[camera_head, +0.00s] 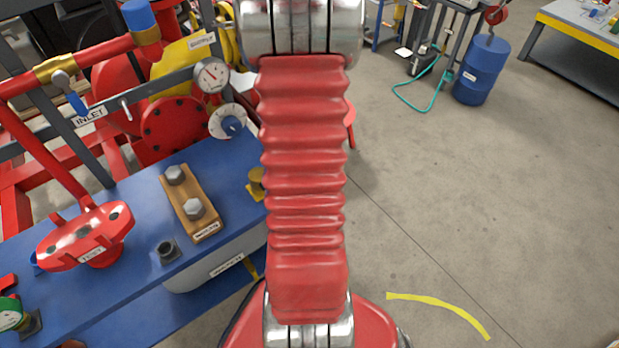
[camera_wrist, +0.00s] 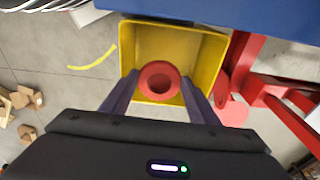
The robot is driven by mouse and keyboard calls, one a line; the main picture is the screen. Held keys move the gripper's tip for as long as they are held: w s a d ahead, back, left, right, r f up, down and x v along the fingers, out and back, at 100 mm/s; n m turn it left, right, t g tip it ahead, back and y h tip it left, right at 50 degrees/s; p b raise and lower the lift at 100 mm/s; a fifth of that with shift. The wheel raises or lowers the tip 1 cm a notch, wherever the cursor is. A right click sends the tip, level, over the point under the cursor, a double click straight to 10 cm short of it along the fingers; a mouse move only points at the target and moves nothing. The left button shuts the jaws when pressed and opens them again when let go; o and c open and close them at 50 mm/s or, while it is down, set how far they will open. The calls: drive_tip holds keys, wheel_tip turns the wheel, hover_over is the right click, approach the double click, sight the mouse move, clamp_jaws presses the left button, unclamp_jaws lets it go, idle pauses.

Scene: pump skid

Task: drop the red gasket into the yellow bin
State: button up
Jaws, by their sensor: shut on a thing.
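In the wrist view, my gripper (camera_wrist: 160,86) is shut on the red gasket (camera_wrist: 159,66), a flat ring with a hole in its middle. The gasket sits between the two dark fingertips. The yellow bin (camera_wrist: 213,56) is open-topped and lies behind the gasket in this view, which overlaps its near part. The gasket appears above the bin's opening, toward the near side; its height over the bin is hard to judge. In the head view my red arm hides the gripper, the gasket and the bin.
A blue bench (camera_head: 140,232) stands left of my arm, with a wooden bolt holder (camera_head: 178,203) and a red fitting (camera_head: 84,236). Red pipework rises behind it. A blue drum (camera_head: 481,72) stands far right. Cardboard-coloured pieces (camera_wrist: 22,98) show left in the wrist view.

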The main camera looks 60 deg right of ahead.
drive_tip(key=shift+f, duration=0.4)
drive_tip(key=o, duration=1.1)
drive_tip(key=shift+r, duration=0.1)
wheel_tip(320, 180, up, 14)
drive_tip(key=a, duration=0.1)
drive_tip(key=shift+w+a+f, duration=0.25)
drive_tip(key=shift+w, duration=0.15)
idle(0.5)
